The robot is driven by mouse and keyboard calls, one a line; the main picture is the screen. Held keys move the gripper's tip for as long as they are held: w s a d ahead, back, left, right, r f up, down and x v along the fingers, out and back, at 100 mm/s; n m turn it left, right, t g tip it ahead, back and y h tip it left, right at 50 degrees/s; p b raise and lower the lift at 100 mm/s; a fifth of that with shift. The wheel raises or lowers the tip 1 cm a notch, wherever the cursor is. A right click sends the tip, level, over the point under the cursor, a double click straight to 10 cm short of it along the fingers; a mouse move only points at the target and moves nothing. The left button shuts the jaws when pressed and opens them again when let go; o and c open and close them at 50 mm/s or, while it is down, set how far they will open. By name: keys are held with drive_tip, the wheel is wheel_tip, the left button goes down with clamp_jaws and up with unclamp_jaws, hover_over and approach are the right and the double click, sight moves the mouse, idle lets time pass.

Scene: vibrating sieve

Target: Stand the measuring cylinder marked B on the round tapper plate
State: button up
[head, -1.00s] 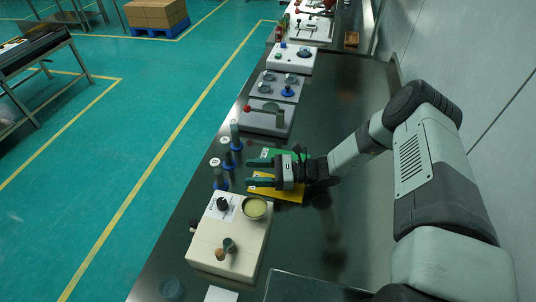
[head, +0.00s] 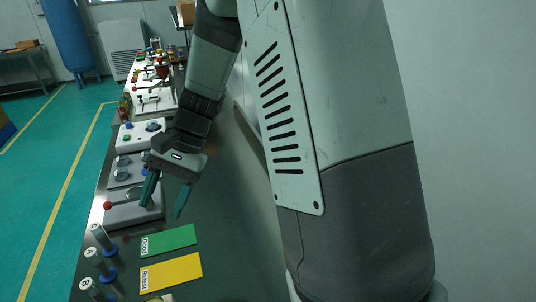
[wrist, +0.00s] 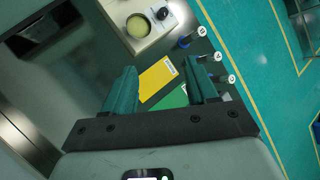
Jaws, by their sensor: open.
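Three measuring cylinders with blue bases stand upright in a row along the bench's left edge: far (head: 103,238), middle (head: 99,264) and near (head: 94,290), the last partly cut off. They also show in the wrist view (wrist: 208,58). I cannot surely identify the round tapper plate.
A green card (head: 168,240) and a yellow card (head: 172,271) lie right of the cylinders. A grey device with a red-knobbed lever (head: 130,214) stands behind them, near my gripper. A beige machine with a round dish (wrist: 138,25) shows in the wrist view. Bare bench (head: 235,215) lies right.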

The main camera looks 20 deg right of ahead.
drive_tip(key=s+d+r+n+t+h, duration=0.4)
drive_tip(key=s+d+r+t, duration=0.5)
drive_tip(key=s+d+r, duration=0.6)
drive_tip(key=shift+s+r+n+t+h, duration=0.3)
drive_tip(key=shift+s+r+h, duration=0.4)
drive_tip(key=shift+r+h, duration=0.4)
drive_tip(key=shift+f, duration=0.1)
